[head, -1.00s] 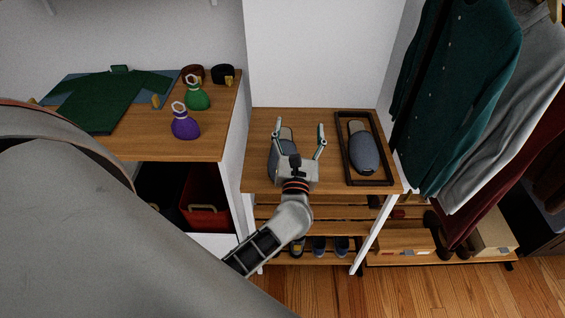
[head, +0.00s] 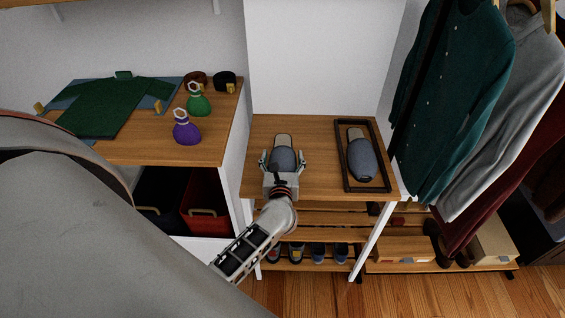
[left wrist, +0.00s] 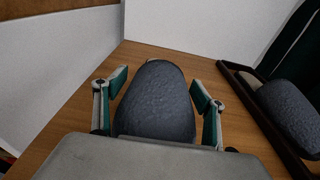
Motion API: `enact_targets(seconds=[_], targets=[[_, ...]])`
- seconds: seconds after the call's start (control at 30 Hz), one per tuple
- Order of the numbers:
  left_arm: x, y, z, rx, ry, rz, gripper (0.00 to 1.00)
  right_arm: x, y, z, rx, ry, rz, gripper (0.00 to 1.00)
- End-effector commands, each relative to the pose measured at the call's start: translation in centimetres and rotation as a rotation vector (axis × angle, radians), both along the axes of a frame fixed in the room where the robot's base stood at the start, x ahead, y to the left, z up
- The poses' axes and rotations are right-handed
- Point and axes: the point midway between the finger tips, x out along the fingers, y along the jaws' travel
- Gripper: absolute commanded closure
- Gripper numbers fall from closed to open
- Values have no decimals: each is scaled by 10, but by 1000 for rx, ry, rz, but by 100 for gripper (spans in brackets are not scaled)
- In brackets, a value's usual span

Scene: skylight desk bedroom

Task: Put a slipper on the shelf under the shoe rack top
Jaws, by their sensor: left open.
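A grey-blue slipper (head: 284,158) with a tan insole lies on the wooden shoe rack top (head: 322,135). A second slipper (head: 361,158) lies inside a dark frame-like tray (head: 345,177) on the right of the top. My left gripper (head: 284,160) is open, with one finger on each side of the first slipper. In the left wrist view the slipper (left wrist: 155,100) stands between the two open fingers, with gaps visible near the fingertips. The slatted shelf (head: 325,218) under the top shows partly; my left arm hides some of it. My right gripper is not in view.
Several shoes (head: 318,252) stand on the lower rack shelf. Hanging clothes (head: 455,95) crowd the right side, above boxes (head: 403,247).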

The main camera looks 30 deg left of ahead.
Motion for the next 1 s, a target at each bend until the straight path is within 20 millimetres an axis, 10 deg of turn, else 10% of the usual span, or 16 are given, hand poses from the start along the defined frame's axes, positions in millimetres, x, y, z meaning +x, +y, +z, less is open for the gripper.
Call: enact_targets(seconds=[0.27, 0.43, 1.0], targets=[[3, 2, 0, 0, -1, -1, 30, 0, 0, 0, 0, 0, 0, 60], [3, 2, 0, 0, -1, -1, 74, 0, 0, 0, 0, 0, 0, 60], [3, 1, 15, -1, -3, 0, 79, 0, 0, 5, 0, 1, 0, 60]])
